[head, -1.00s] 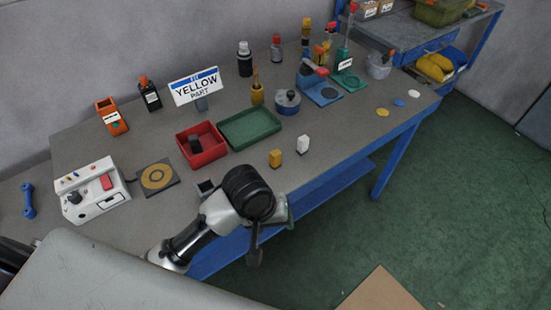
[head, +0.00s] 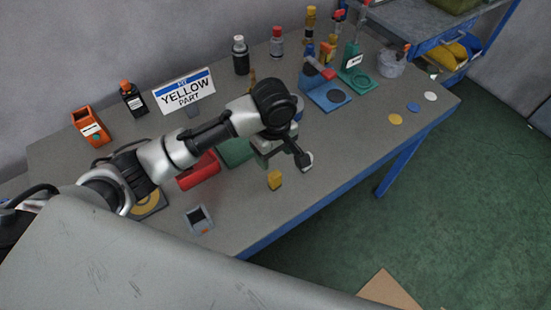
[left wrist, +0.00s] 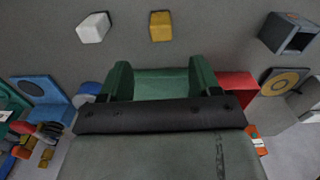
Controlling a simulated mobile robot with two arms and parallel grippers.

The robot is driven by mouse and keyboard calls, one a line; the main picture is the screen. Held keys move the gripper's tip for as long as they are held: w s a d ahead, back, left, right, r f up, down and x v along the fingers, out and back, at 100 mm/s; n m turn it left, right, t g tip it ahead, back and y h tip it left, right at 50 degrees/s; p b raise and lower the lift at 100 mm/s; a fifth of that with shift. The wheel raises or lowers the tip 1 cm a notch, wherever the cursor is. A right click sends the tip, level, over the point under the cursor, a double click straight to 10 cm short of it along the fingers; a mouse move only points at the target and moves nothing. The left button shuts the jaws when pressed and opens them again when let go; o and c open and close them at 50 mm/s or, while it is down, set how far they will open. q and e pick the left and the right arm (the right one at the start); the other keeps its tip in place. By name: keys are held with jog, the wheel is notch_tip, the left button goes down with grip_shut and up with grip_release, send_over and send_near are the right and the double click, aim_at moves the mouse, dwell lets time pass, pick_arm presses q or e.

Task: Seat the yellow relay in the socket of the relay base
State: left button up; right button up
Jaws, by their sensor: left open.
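The yellow relay (head: 274,180) stands upright on the bench near its front edge. It also shows at the top middle of the left wrist view (left wrist: 160,26). The relay base (head: 199,220) is a grey block with a dark open socket, to the left of the relay; it also shows at the top right of the left wrist view (left wrist: 288,35). My left gripper (head: 270,155) is over the bench just behind the yellow relay. In the left wrist view its two fingers (left wrist: 160,76) are apart, with nothing held between them. My right gripper is out of view.
A white block (left wrist: 93,27) stands beside the yellow relay, partly hidden by my arm in the head view. A red tray (head: 198,172) and a green tray (head: 236,152) lie behind, partly covered by my arm. A sign reading "YELLOW PART" (head: 185,92) stands at the back.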

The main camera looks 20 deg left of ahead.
aim_at(274, 173)
pick_arm(q)
jog(key=shift+w+f, duration=0.1)
jog(key=shift+f, duration=0.8)
jog(key=f, duration=0.1)
jog(key=s+f, duration=0.1)
jog(key=shift+d+f, duration=0.1)
jog(key=shift+f, duration=0.3)
jog(key=shift+f+p, duration=0.3)
jog(key=f, duration=0.3)
jog(key=f+p, duration=0.1)
jog(key=shift+w+f, duration=0.25)
jog(key=shift+f, duration=0.3)
jog(key=shift+c, duration=0.4)
jog(key=c, duration=0.9)
jog(key=shift+c, duration=0.2)
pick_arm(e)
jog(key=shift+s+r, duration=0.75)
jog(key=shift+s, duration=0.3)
